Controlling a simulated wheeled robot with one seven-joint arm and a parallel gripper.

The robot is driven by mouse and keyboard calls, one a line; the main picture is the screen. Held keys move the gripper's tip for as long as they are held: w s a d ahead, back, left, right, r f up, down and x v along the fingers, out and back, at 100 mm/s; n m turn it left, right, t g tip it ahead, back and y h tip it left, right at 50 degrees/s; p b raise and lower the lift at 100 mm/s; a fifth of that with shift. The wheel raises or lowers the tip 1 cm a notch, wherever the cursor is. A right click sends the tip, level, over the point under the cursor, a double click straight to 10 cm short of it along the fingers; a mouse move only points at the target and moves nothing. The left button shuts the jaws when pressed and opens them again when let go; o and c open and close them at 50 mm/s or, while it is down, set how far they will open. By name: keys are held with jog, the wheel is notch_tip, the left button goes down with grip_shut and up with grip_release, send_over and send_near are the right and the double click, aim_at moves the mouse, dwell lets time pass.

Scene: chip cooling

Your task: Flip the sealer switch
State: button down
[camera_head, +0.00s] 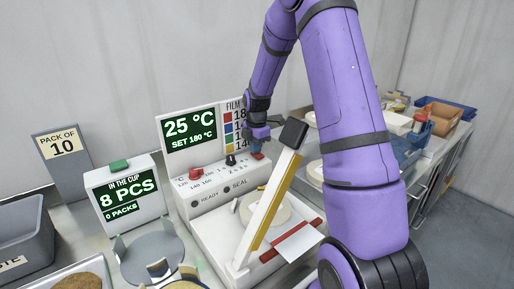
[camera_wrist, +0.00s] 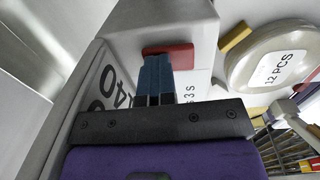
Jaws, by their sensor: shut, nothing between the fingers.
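The sealer's white control box (camera_head: 215,180) stands mid-scene. Its display (camera_head: 190,128) reads 25 °C, SET 180 °C. A red knob (camera_head: 196,174) by the temperature numbers and a small black lever (camera_head: 231,159) sit on its sloped top. A red part (camera_head: 258,156) is at the panel's right end. My gripper (camera_head: 259,142) is shut and empty, just above that end. In the wrist view, its blue fingertips (camera_wrist: 155,62) are together over a red part (camera_wrist: 168,50) beside "3 S" lettering; they partly cover it, and I cannot tell whether they touch it.
The sealer's raised arm (camera_head: 268,212) with a black handle (camera_head: 293,133) stands close right of my gripper. A film roll (camera_wrist: 275,60) labelled 12 PCS lies nearby. The counter display (camera_head: 130,195) reads 8 PCS, 0 PACKS. A grey bin (camera_head: 25,235) is at left.

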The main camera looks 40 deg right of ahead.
aim_at(260, 156)
jog(key=shift+w+a+f, duration=0.2)
jog(key=shift+a+f, duration=0.1)
dwell(0.4)
jog(key=shift+s+f, duration=0.1)
jog(key=shift+s, duration=0.25)
jog(key=shift+s+f, duration=0.1)
jog(key=shift+s, duration=0.1)
notch_tip(260, 156, up, 12)
jog(key=shift+d, duration=0.25)
jog(key=shift+f, duration=0.1)
dwell(0.4)
jog(key=r, duration=0.1)
jog(key=s+r+t, duration=0.1)
jog(key=r, duration=0.1)
jog(key=shift+s+r, duration=0.2)
jog(key=shift+s, duration=0.2)
jog(key=shift+f, duration=0.15)
